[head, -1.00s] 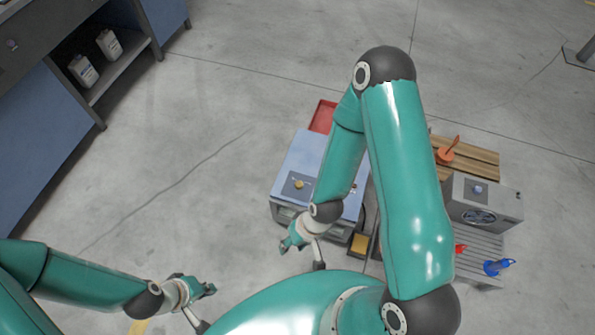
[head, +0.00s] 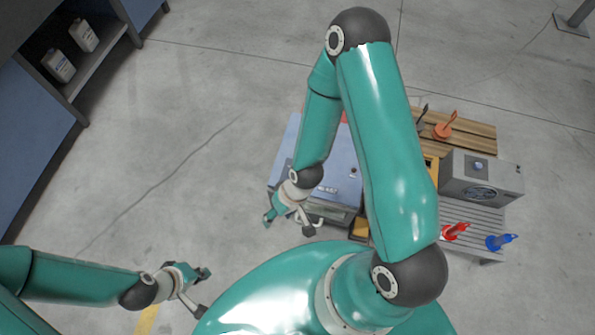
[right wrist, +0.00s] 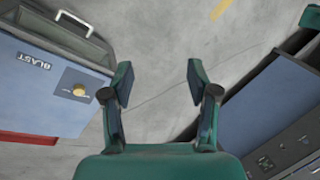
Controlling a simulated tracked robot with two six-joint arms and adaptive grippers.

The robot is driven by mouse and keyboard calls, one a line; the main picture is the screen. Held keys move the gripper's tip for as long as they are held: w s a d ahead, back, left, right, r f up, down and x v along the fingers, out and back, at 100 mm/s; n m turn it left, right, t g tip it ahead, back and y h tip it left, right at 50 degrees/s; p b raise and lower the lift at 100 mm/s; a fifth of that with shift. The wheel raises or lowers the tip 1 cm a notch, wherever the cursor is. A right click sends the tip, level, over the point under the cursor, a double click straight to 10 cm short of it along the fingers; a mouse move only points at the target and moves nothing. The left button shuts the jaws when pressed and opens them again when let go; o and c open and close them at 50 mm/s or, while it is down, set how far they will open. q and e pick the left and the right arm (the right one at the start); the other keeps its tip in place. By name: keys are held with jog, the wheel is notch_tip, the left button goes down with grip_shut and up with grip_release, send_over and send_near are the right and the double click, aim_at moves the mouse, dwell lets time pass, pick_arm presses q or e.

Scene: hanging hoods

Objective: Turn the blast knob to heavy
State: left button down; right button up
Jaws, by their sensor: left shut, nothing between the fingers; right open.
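The blast machine is a blue-grey box on the floor, left of my right upper arm in the head view (head: 345,184); it also fills the left of the right wrist view (right wrist: 30,105). There its dark BLAST label (right wrist: 33,62) and a brass-coloured blast knob (right wrist: 78,90) on a grey plate show. The setting marks cannot be read. In the head view my right arm hides the knob. My right gripper (head: 289,225) is open and empty by the box's front left, the knob left of its fingers in the wrist view (right wrist: 159,84). My left gripper (head: 203,291) is shut, away over bare floor.
A grey box with a fan grille (head: 480,178), an orange tool (head: 444,130), a red bottle (head: 455,232) and a blue bottle (head: 499,241) stand right of my right arm. A blue cabinet (head: 35,145) stands at left. The floor between is clear.

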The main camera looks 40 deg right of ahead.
jog(key=w+d+f+n+h+b, duration=0.1)
jog(key=w+d+f+n+b, duration=0.6)
jog(key=w+f+n+b, duration=0.65)
jog(key=w+d+r+n+h+b, duration=0.3)
jog(key=w+d+b, duration=0.1)
jog(key=d+b, duration=0.8)
jog(key=f+b, duration=0.2)
jog(key=f, duration=0.3)
jog(key=f+b, duration=0.1)
jog(key=f, duration=0.4)
jog(key=w+f+b, duration=0.1)
jog(key=f+b, duration=0.1)
jog(key=f, duration=0.3)
jog(key=shift+a+b, duration=0.2)
jog(key=shift+b, duration=0.1)
jog(key=c, duration=1.1)
jog(key=shift+d, duration=0.15)
grip_shut()
